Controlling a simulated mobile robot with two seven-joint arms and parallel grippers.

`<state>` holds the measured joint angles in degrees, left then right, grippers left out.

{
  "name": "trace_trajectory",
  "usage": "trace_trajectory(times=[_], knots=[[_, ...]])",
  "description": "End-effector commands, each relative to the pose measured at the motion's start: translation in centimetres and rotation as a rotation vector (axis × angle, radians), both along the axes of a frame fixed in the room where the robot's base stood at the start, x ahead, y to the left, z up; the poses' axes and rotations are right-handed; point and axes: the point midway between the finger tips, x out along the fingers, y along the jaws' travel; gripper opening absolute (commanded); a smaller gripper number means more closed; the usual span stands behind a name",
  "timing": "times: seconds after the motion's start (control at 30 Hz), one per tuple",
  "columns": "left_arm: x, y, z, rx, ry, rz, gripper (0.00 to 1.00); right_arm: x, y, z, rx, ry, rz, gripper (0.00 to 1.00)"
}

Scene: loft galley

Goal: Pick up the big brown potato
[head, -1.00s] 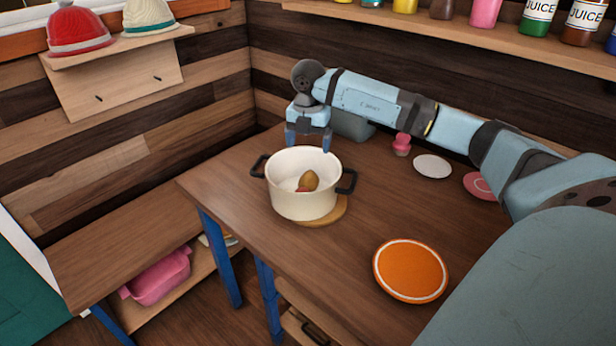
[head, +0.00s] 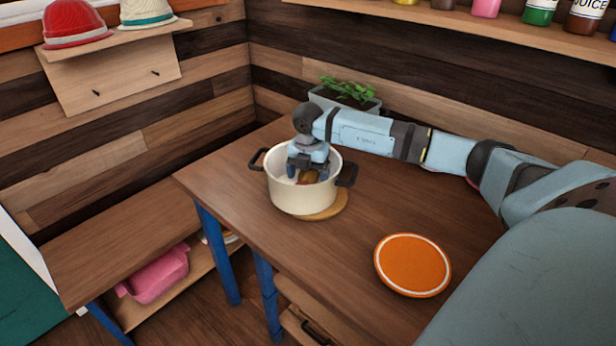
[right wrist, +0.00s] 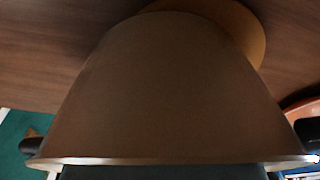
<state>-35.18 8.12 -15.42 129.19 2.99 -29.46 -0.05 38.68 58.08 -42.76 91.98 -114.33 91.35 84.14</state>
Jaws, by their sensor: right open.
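The cream pot (head: 302,198) with dark side handles stands on a round wooden trivet (head: 328,211) on the table. The brown potato (head: 313,175) lies inside it, mostly hidden by my right gripper, with a small reddish thing (head: 302,181) beside it. My right gripper (head: 307,175) is open and points down into the pot, its fingers spread around or just above the potato; contact cannot be told. In the right wrist view the shaded outer wall of the pot (right wrist: 180,100) fills the picture; fingers and potato are hidden there. My left gripper is not in view.
An orange plate (head: 412,265) lies on the table to the right of the pot. A planter with green leaves (head: 346,90) stands at the back, behind my right arm. A pink container (head: 158,275) sits on a low shelf.

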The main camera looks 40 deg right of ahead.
Motion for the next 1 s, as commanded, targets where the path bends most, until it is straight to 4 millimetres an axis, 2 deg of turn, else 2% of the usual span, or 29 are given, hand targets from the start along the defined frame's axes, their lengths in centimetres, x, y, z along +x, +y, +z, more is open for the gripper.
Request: trace_trajectory(times=[0.1,0.13,0.3,0.37,0.73,0.87,1.0], knots=[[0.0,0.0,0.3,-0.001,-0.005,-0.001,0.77,0.0,0.0,0.1,0.0,0.0,0.0,0.85],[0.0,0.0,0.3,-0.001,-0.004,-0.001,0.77,0.0,0.0,0.1,0.0,0.0,0.0,0.81],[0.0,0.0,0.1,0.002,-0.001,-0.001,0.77,0.0,0.0,0.1,0.0,0.0,0.0,0.42],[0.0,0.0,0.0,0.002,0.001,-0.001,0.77,0.0,0.0,0.1,-0.001,0.0,0.0,0.3],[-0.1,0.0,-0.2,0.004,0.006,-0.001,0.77,0.0,0.0,0.7,0.0,-0.001,0.0,0.3],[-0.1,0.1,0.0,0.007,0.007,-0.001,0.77,0.1,0.0,2.0,-0.001,-0.003,0.0,0.3],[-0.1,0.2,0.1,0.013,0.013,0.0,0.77,0.1,-0.1,4.3,-0.001,-0.004,-0.001,0.3]])
